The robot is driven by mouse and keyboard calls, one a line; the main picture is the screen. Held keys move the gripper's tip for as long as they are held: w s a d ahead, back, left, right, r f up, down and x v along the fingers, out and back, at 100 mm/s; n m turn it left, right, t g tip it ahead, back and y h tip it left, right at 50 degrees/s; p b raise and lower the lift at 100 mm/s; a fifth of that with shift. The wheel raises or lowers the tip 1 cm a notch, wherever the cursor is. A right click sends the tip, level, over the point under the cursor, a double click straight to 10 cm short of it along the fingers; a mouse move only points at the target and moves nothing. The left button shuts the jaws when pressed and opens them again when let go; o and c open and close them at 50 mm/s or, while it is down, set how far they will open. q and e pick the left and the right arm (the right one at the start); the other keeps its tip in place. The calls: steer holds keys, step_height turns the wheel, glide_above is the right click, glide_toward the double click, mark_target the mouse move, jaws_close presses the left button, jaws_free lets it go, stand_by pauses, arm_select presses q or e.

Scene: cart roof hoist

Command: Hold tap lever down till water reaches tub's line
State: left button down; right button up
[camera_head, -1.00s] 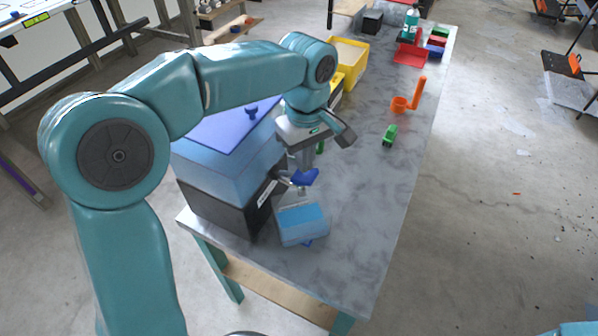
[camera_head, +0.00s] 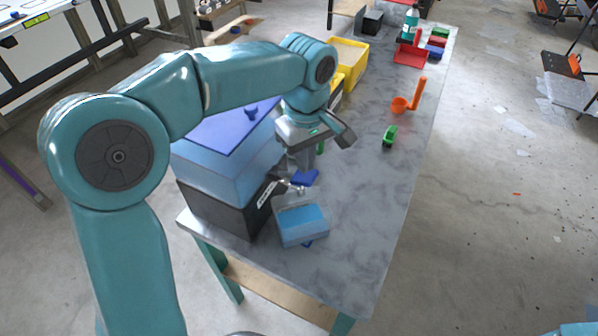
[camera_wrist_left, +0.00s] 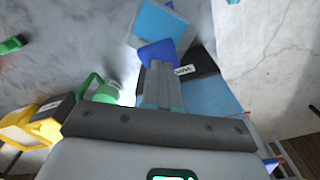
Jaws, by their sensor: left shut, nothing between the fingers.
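A tank with a dark base and blue upper part (camera_head: 222,160) stands at the table's near left end. Its tap has a small grey spout (camera_head: 291,186) and a blue lever (camera_head: 306,178). A clear tub (camera_head: 290,237) with blue water (camera_head: 303,218) stands below the spout; I cannot make out its line. My left gripper (camera_head: 302,166) is shut and empty, pointing down just above the lever. In the left wrist view its fingertips (camera_wrist_left: 161,67) overlap the lever (camera_wrist_left: 157,51), with the tub (camera_wrist_left: 185,37) beyond; contact is unclear. My right gripper is not in view.
An orange scoop (camera_head: 401,104) and a small green item (camera_head: 390,135) lie right of my arm.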

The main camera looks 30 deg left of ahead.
arm_select(q)
steer(key=shift+f, duration=0.1)
stand_by(0.5)
steer(key=shift+f+b, duration=1.55)
steer(key=shift+f, duration=0.55)
stand_by(5.3)
